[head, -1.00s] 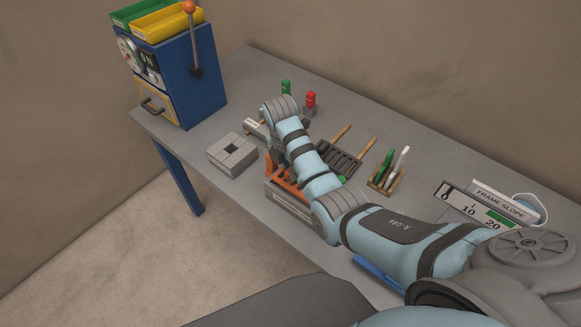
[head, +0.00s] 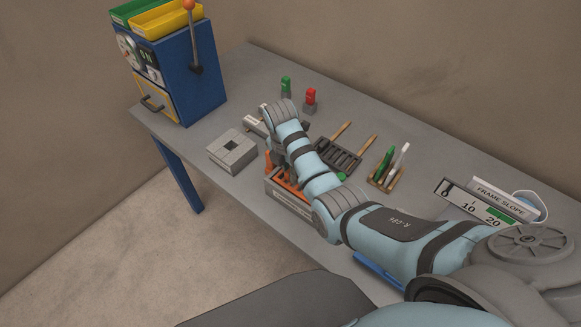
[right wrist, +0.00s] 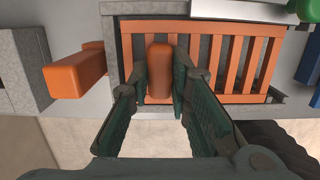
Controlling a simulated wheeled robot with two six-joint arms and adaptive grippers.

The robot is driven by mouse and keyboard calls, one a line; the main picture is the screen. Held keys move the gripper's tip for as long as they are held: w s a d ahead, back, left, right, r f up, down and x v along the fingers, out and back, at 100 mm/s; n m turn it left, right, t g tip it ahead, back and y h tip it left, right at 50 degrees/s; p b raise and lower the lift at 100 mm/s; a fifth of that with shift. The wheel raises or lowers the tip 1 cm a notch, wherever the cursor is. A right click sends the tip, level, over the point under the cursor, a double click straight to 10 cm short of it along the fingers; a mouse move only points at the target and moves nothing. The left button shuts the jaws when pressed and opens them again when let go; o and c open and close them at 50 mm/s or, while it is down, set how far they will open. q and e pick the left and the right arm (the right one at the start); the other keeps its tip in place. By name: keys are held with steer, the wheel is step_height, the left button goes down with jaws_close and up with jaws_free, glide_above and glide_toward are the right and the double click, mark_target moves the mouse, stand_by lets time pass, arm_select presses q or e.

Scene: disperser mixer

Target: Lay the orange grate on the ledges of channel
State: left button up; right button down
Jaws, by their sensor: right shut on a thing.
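The orange grate (right wrist: 230,60) is a slatted panel with a raised orange grip block (right wrist: 159,68). In the right wrist view my right gripper (right wrist: 160,85) has its two dark fingers on either side of this block, shut on it. The grate lies at the mouth of the grey channel (head: 290,207), between its walls. I cannot tell whether it rests flat on the ledges. In the head view my right forearm and wrist hide part of the channel, and the orange slats (head: 288,184) show beside them. My left gripper is not in view.
A second orange block (right wrist: 75,75) sticks out beside the channel. A grey square block with a hole (head: 232,152) stands to the left. A dark rack (head: 338,158), pens in a wooden holder (head: 386,168) and a blue machine (head: 180,75) share the table.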

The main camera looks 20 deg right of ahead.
steer(key=shift+f, duration=0.35)
steer(key=c, duration=1.4)
jaws_free()
steer(key=r, duration=0.5)
steer(key=a+r, duration=0.1)
steer(key=r, duration=0.1)
steer(key=shift+s+r, duration=0.2)
steer(key=shift+s, duration=0.1)
